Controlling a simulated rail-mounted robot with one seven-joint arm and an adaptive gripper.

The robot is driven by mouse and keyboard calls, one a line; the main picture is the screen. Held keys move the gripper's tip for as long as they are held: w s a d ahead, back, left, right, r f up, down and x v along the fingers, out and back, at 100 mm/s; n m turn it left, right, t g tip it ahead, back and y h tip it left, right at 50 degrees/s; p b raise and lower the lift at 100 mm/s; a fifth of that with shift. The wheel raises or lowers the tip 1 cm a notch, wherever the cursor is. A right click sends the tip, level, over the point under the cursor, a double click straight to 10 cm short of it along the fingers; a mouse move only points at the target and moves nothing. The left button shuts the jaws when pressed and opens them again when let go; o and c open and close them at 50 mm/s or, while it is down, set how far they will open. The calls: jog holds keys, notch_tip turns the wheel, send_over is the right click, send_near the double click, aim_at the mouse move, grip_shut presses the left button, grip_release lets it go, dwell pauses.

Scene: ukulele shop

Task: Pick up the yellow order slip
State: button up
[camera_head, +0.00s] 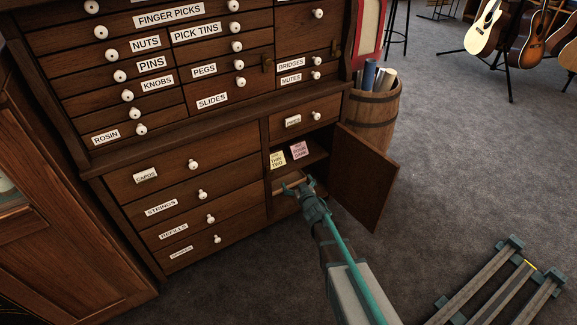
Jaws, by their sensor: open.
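The yellow order slip (277,160), a small pale yellow square with handwriting, stands on the left inside the open cupboard (317,143) at the lower right of the wooden cabinet. A pink slip (299,150) is to its right, slightly higher in the picture. My gripper (297,186) is open and appears empty, at the cupboard opening, below the yellow slip in the picture. Its fingers do not appear to touch either slip. The exact depth gap cannot be told. My arm hides part of the lower compartment.
The cupboard door (366,178) stands open to the right of my gripper. Labelled drawers (180,210) are shut on the left. A barrel (372,115) with rolled papers stands behind the door. Guitars (484,27) are at the far right. The grey carpet (460,160) has clear room.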

aim_at(275, 156)
jog(key=w+a+r+y, duration=0.1)
jog(key=a, duration=0.1)
jog(key=w+a+r+y+b, duration=0.1)
jog(key=a+r+y, duration=0.1)
jog(key=w+a+r+n+t+y, duration=0.1)
jog(key=w+a+r, duration=0.1)
jog(key=shift+w+a+r+y+b, duration=0.1)
jog(key=shift+a+r+y+b, duration=0.1)
jog(key=shift+y+b, duration=0.1)
jog(key=shift+r+b+x, duration=0.15)
jog(key=shift+b+x, duration=0.6)
jog(key=shift+x, duration=0.65)
jog(key=shift+r+b+x, duration=0.1)
jog(key=shift+b+x, duration=0.65)
jog(key=shift+x, duration=0.7)
jog(key=c, duration=1)
